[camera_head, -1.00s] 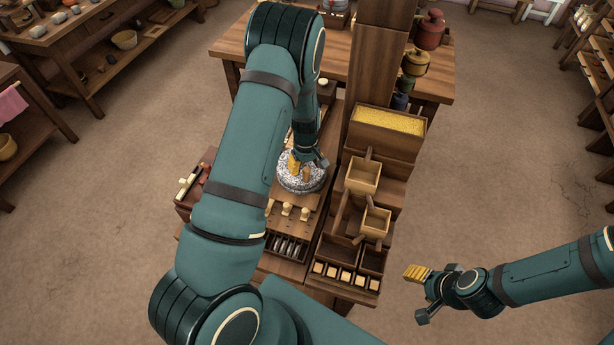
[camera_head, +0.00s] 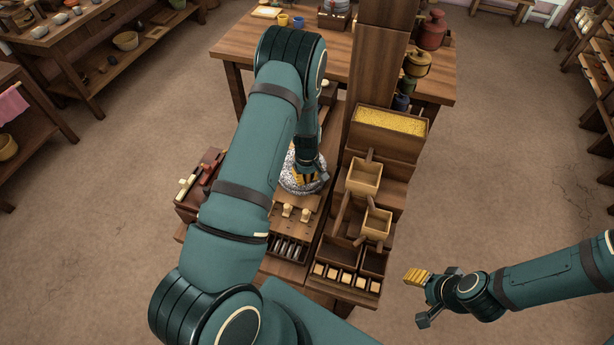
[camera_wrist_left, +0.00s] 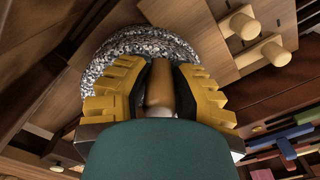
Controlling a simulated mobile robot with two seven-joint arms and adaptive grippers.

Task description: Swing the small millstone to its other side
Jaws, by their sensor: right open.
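The small millstone (camera_head: 290,182), a round speckled grey stone, lies on the wooden bench left of the post; my left arm hides part of it. In the left wrist view the millstone (camera_wrist_left: 150,43) fills the upper middle. A brown upright wooden handle (camera_wrist_left: 160,85) stands over it, between the yellow fingers of my left gripper (camera_wrist_left: 161,72). The fingers lie close against both sides of the handle and look shut on it. In the head view my left gripper (camera_head: 307,180) is over the stone's near right part. My right gripper (camera_head: 425,296) is open and empty over the floor.
Light pegs (camera_head: 288,210) stand on the bench in front of the stone. Right of it are the wooden post (camera_head: 374,60), a grain hopper (camera_head: 390,122) and stepped small boxes (camera_head: 363,176). Coloured blocks (camera_wrist_left: 285,145) show in the wrist view. Floor right of the bench is clear.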

